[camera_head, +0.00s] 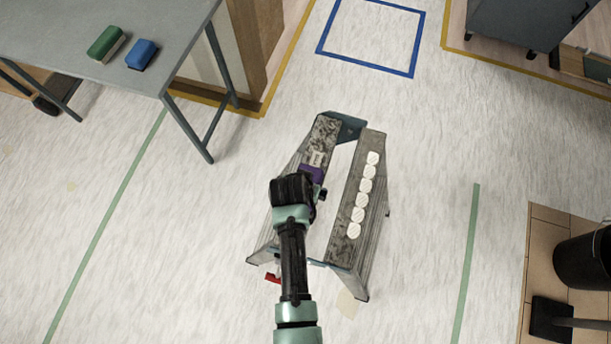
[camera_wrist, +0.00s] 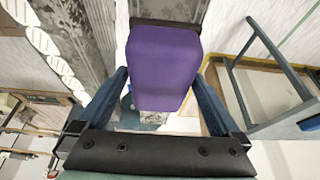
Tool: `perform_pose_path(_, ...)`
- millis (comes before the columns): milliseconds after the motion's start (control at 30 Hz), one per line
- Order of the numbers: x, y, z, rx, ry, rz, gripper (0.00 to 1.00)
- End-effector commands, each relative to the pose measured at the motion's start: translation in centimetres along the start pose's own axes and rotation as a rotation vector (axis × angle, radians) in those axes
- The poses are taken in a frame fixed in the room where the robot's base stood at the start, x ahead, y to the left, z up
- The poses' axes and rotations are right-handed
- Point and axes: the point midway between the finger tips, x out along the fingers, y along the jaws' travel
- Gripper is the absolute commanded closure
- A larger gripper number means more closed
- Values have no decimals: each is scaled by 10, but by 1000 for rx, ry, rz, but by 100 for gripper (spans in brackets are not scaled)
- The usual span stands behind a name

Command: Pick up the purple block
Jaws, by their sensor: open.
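The purple block (camera_head: 313,173) rests on the left plank of a worn grey trestle (camera_head: 325,131), mostly hidden by my arm in the head view. In the wrist view the purple block (camera_wrist: 163,62) is large and central, its near end between the two dark blue fingers. My gripper (camera_wrist: 162,80) is open, with one finger on each side of the block. A thin gap shows beside the fingers, and I cannot tell whether either touches it. In the head view my gripper (camera_head: 312,187) is over the left plank, right at the block.
A row of several white round pieces (camera_head: 361,200) lies on the trestle's right plank. A pale piece (camera_head: 317,157) sits just beyond the block. A grey table (camera_head: 60,35) holds green (camera_head: 106,44) and blue (camera_head: 141,54) items. A black bucket (camera_head: 583,262) stands right. Floor around the trestle is mostly clear.

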Motion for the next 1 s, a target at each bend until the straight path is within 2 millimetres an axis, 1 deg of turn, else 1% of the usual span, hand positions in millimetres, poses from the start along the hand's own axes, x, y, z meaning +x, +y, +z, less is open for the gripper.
perform_pose_path(100, 0, 0, 0, 0, 0, 0, 0)
perform_pose_path(133, 0, 0, 0, 0, 0, 0, 2)
perform_pose_path(267, 0, 0, 0, 0, 0, 0, 25)
perform_pose_path(300, 0, 0, 0, 0, 0, 0, 32)
perform_pose_path(367, 0, 0, 0, 0, 0, 0, 43)
perform_pose_path(400, 0, 0, 0, -1, 0, 0, 50)
perform_pose_path(467, 0, 0, 0, -1, 0, 0, 61)
perform_pose_path(500, 0, 0, 0, 0, 0, 0, 68)
perform_pose_path(567, 0, 0, 0, -1, 1, 0, 79)
perform_pose_path(600, 0, 0, 0, -1, 0, 0, 86)
perform_pose_path(667, 0, 0, 0, -1, 1, -1, 97)
perform_pose_path(700, 0, 0, 0, -1, 1, -1, 100)
perform_pose_path(1000, -2, 0, -1, 0, 2, -1, 100)
